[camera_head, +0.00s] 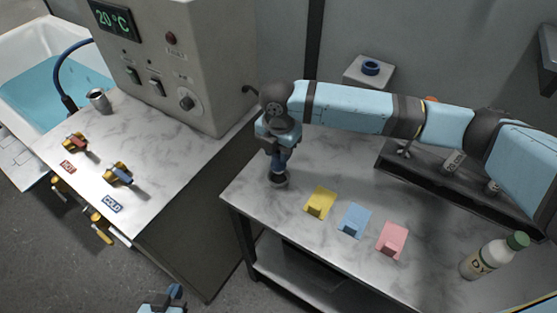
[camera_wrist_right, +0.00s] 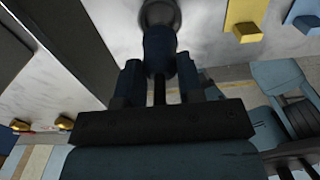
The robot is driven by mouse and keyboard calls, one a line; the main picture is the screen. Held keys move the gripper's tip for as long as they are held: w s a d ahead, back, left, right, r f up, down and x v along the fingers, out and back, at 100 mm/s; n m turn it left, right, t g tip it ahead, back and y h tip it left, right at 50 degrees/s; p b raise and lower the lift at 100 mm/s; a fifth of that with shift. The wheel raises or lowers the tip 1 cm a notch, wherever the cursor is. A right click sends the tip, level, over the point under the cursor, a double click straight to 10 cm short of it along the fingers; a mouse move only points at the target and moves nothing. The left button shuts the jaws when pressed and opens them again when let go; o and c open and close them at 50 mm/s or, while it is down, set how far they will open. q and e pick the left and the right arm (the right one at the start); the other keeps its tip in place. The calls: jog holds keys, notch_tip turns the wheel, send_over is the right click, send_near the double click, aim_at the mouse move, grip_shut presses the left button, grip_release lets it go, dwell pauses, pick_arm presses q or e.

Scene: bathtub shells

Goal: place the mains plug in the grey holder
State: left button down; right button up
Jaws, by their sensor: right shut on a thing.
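My right gripper (camera_head: 281,158) points down over the left part of the marble table. In the right wrist view its fingers (camera_wrist_right: 158,82) are shut on a dark blue body (camera_wrist_right: 158,45), which looks like the mains plug. A grey round piece (camera_wrist_right: 158,12) is at its far end; it also shows below the gripper in the head view (camera_head: 279,181), at the tabletop. I cannot tell whether this is the grey holder or part of the plug, or whether it touches the table. My left gripper (camera_head: 163,303) is partly visible at the bottom edge; its jaw state is unclear.
Yellow (camera_head: 319,203), blue (camera_head: 353,220) and pink (camera_head: 392,240) pieces stand right of the right gripper. A bottle (camera_head: 493,256) and dark tray (camera_head: 432,169) are further right. A box with a blue ring (camera_head: 370,68) is behind. The control cabinet (camera_head: 180,60) rises at left.

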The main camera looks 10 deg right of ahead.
aim_at(278, 162)
jog(key=shift+f, duration=2.15)
jog(key=shift+f, duration=0.2)
jog(key=o, duration=1)
jog(key=shift+c, duration=0.2)
notch_tip(278, 162, up, 12)
jog(key=shift+r, duration=0.25)
jog(key=shift+s+f, duration=0.1)
